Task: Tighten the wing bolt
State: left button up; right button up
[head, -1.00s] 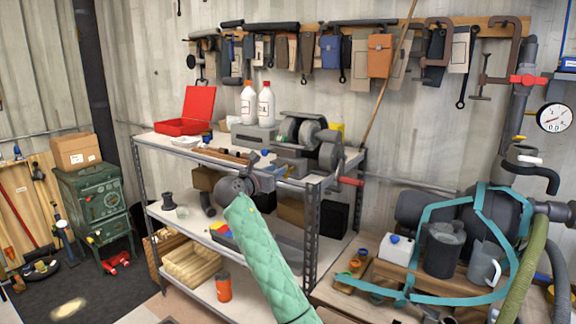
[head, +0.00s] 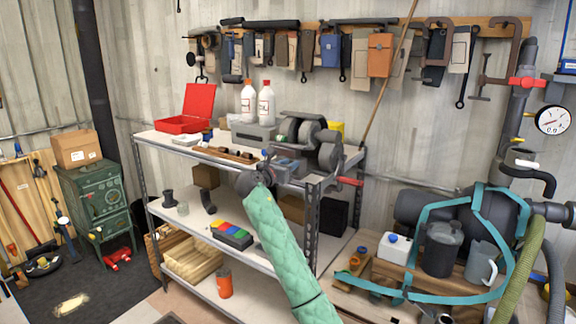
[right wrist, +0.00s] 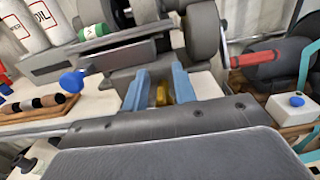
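A small brass-yellow piece (right wrist: 162,95), which looks like the wing bolt, shows between my right fingers in the right wrist view. It sits low in front of the grey bench machine (head: 307,132) on the top shelf. My right gripper (right wrist: 160,88) has its two blue fingers apart, one on each side of the yellow piece, with gaps visible; I cannot tell how deep it lies between them. In the head view my right gripper (head: 268,167) is at the shelf's front edge, and the bolt cannot be made out there. My left gripper is not in view.
A red-handled lever (right wrist: 255,58) sticks out right of the machine. A blue knob (right wrist: 72,82) and a wooden tray (right wrist: 35,105) lie to the left. Two white oil bottles (head: 266,103) and an open red case (head: 188,110) stand farther along the shelf.

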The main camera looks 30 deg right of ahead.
aim_at(300, 170)
grip_shut()
